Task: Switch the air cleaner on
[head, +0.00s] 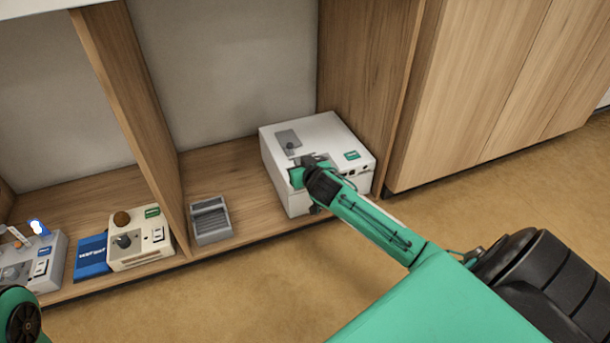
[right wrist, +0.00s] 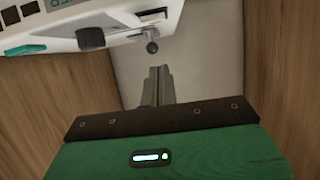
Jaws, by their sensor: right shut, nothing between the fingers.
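A white box-shaped device (head: 330,135) with a green label stands in the right compartment of the low shelf. I take it for the air cleaner, but its label is too small to read. A grey plate with a small dark ball-ended lever (head: 291,147) is on its top. In the right wrist view the lever (right wrist: 152,46) hangs from the white device, just beyond my fingertips. A dark knob or block (right wrist: 90,38) sits beside it. My right gripper (head: 302,163) is shut and empty at the device's near top edge; contact with the lever cannot be told. My left gripper is out of view.
A grey slotted tray (head: 210,220) stands left of the white device. Past a wooden divider (head: 140,120) are a cream device (head: 140,240) with a knob, a blue box (head: 91,257) and a grey device (head: 35,262). A wooden side panel (head: 368,60) stands close on the right.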

